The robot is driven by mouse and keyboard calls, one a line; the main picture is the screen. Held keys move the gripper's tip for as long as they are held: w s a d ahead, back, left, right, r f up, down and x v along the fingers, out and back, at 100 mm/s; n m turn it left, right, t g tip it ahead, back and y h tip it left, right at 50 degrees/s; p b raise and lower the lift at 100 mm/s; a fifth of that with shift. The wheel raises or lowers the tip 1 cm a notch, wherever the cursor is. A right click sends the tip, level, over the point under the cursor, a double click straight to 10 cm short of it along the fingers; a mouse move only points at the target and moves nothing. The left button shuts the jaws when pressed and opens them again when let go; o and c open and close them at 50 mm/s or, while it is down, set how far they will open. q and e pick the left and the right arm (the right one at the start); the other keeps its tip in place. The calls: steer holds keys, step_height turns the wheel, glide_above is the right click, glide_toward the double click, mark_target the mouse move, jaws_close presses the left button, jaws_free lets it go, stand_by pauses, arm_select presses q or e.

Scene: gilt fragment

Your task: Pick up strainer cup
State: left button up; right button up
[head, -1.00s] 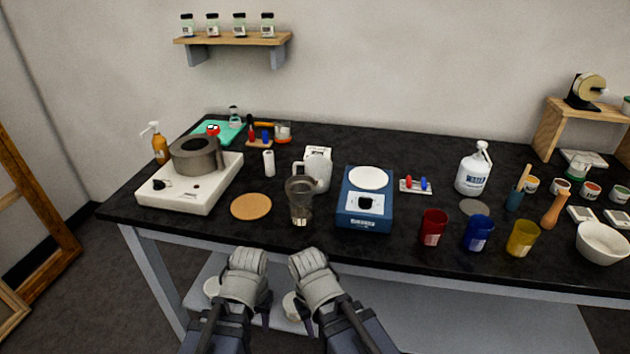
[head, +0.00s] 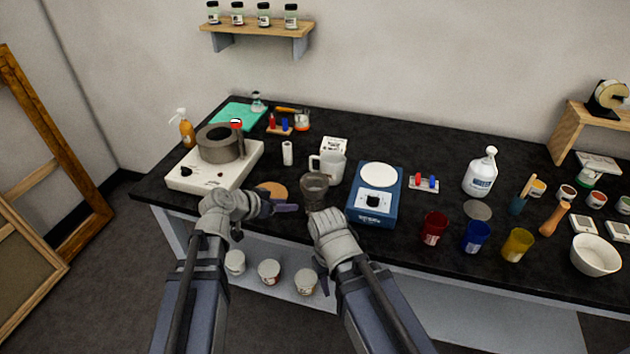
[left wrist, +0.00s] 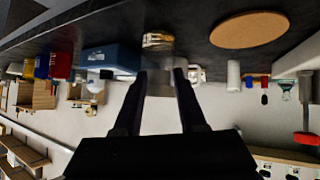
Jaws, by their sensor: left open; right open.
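The strainer cup (head: 314,188) is a small grey see-through cup. It stands upright near the front edge of the black table, between the cork mat and the blue device. My left gripper (head: 288,207) is open and points right toward the cup, just left of its lower part. In the left wrist view the open fingers (left wrist: 162,73) frame a gap, with the cup (left wrist: 157,40) beyond their tips, apart from them. My right gripper (head: 322,278) is open and empty in front of the table edge, below the cup.
A white jug (head: 330,166) stands close behind the cup. The blue device (head: 372,208) is close to its right. The cork mat (head: 271,188) and a hot plate (head: 185,180) with a grey pot (head: 221,143) are to the left. Coloured cups stand farther right.

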mark_target(302, 179)
arm_select(q)
steer(key=w+r+m+t+h, duration=0.1)
steer(key=w+r+t, duration=0.2)
steer(key=w+r, duration=0.15)
steer(key=shift+s+d+b+x, duration=0.15)
steer(key=shift+b+x, duration=0.65)
steer(key=shift+x, duration=1)
steer(key=shift+s+d+b+x, duration=0.1)
steer(key=shift+b+x, duration=0.65)
steer(key=shift+x, duration=1.1)
steer(key=shift+s, duration=0.1)
jaws_close()
